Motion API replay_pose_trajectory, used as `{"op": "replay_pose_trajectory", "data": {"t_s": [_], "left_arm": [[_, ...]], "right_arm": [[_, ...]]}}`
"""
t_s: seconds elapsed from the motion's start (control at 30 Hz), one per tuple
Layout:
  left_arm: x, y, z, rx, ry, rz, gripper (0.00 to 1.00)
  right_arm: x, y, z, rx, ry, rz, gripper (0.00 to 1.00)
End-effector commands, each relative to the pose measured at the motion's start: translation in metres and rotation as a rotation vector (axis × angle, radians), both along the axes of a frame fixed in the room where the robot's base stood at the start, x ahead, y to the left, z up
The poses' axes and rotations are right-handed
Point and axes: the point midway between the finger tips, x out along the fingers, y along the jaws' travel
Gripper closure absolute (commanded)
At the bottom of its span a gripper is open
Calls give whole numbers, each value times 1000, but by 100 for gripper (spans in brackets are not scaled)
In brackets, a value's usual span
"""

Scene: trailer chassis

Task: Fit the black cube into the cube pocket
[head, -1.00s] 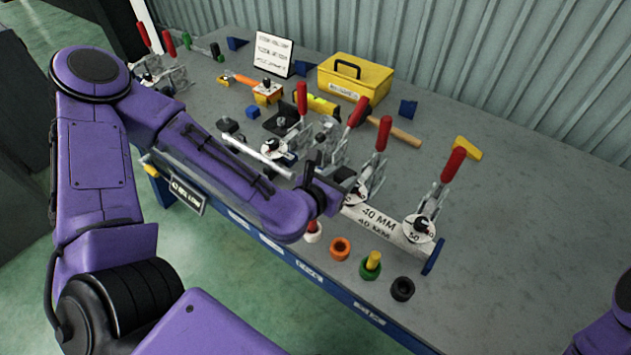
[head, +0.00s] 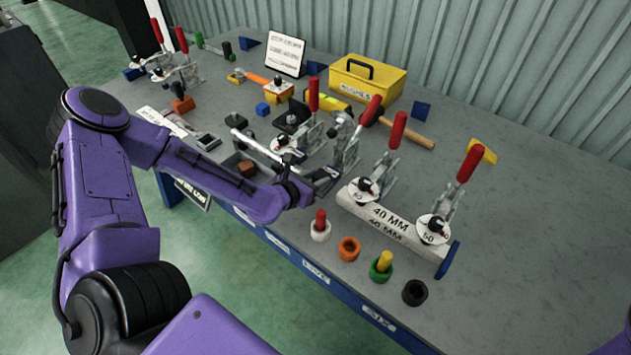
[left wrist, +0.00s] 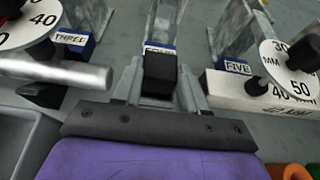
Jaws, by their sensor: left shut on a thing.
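My left gripper (head: 324,181) is over the front part of the bench, beside the left end of the white 40 MM bar. In the left wrist view its two fingers (left wrist: 161,84) are shut on a black cube (left wrist: 160,72). The cube sits between the fingertips, in front of a clamp with a blue label reading FOUR. In the head view I cannot make out the cube clearly at the gripper. I cannot tell which spot is the cube pocket; a small dark square piece (head: 208,141) lies on the bench at the left. My right gripper is not in view.
Toggle clamps with red handles (head: 397,130) stand close around the left gripper. The white 40 MM bar (head: 385,222) is at its right. Several ring cups, including an orange one (head: 349,249), line the front edge. A yellow toolbox (head: 368,80) stands behind. The right bench area is clear.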

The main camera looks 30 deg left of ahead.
Motion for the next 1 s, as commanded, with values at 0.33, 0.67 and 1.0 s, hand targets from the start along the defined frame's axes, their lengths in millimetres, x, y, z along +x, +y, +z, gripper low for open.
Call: {"op": "replay_pose_trajectory", "data": {"t_s": [0.33, 0.67, 1.0], "left_arm": [[0, 0, -1, -1, 2, 0, 33], [-5, 2, 3, -2, 1, 3, 33], [-64, 4, 36, -2, -1, 0, 33]], "right_arm": [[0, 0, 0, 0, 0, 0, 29], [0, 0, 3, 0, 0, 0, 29], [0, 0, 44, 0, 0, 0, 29]]}}
